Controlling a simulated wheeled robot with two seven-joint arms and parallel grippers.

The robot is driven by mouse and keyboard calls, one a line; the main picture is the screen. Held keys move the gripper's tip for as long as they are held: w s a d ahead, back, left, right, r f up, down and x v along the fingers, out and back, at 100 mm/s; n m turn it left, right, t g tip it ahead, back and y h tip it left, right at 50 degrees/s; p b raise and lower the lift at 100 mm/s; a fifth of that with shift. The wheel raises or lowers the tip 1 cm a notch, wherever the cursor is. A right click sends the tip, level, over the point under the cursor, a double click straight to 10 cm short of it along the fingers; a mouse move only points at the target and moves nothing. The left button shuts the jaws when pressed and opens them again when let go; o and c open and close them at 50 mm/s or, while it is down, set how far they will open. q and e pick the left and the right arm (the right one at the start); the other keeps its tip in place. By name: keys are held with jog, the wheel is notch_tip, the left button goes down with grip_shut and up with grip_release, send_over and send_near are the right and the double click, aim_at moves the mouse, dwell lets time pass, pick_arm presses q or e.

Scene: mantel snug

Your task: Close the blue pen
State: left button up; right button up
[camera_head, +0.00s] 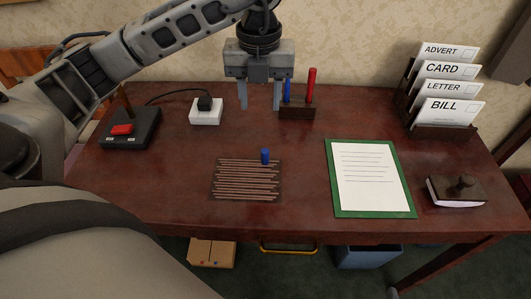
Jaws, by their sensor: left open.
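The blue pen (288,91) stands upright in a small dark wooden holder (297,113) toward the back of the desk. A thicker red pen (311,86) stands beside it in the same holder. A small blue cap (265,156) stands upright at the back edge of a slatted mat (246,187). My left gripper (260,106) points down, open and empty, just left of the blue pen. Its right finger appears close to the pen; I cannot tell whether they touch. My right gripper is out of view.
A letter rack (444,131) with labelled envelopes stands back right. A black box with a red switch (122,129) and a white socket block (206,117) stand left.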

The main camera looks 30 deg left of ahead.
pick_arm(q)
send_over(265, 151)
jog(key=f, duration=1)
jog(key=shift+s+a+f, duration=0.1)
jog(key=shift+s+a, duration=0.05)
jog(key=shift+a, duration=0.2)
jog(key=shift+f, duration=0.15)
jog(key=shift+f, duration=0.1)
jog(key=f, duration=0.5)
jog(key=shift+w+d, duration=0.2)
jog(key=shift+d, duration=0.15)
grip_shut()
